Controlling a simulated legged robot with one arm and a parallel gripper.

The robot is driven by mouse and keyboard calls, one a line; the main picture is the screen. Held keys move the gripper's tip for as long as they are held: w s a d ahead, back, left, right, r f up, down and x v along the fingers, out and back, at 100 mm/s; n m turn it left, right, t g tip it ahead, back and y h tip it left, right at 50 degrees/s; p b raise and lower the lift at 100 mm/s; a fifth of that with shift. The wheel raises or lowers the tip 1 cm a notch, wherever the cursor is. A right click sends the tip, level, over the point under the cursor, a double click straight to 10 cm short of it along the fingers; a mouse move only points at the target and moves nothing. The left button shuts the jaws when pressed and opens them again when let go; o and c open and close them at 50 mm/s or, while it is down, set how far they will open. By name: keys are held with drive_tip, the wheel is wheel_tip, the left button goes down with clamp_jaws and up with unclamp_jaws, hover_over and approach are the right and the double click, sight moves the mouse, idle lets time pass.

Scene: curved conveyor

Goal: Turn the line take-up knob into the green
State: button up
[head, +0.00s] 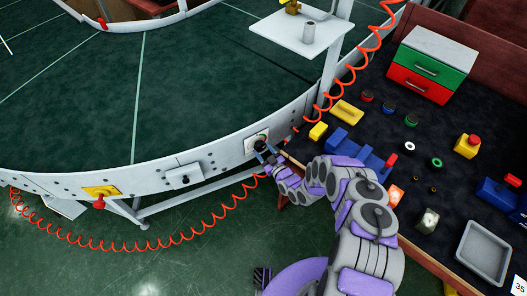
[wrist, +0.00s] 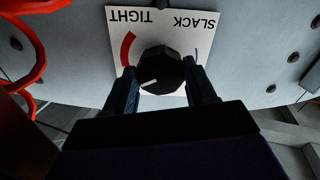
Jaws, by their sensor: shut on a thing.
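The take-up knob (head: 260,145) is black and sits on a small white plate on the conveyor's side wall. In the wrist view the black faceted knob (wrist: 160,66) is between the two fingers of my gripper (wrist: 160,80), which is shut on it. The knob's white pointer line points to the lower left. The plate (wrist: 178,22) reads TIGHT and SLACK upside down, with a red arc on the TIGHT side and a thin dark mark on the SLACK side. No green shows; the plate's lower part is hidden by knob and fingers. My gripper also shows in the head view (head: 267,154).
A coiled red hose (head: 230,205) hangs along the conveyor wall and passes near my arm. A dark worktable (head: 380,120) with several coloured parts, a green and red drawer box (head: 432,65) and a grey tray (head: 484,252) stands right.

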drive_tip(key=shift+c, duration=1.3)
drive_tip(key=shift+a+n, duration=0.1)
drive_tip(key=shift+n, duration=1.5)
drive_tip(key=o, duration=1)
drive_tip(key=shift+o, duration=0.2)
drive_tip(key=shift+s, duration=0.1)
drive_tip(key=p+v, duration=0.2)
drive_tip(key=v, duration=1.5)
drive_tip(key=shift+d+p, duration=0.25)
drive_tip(key=shift+p, duration=0.1)
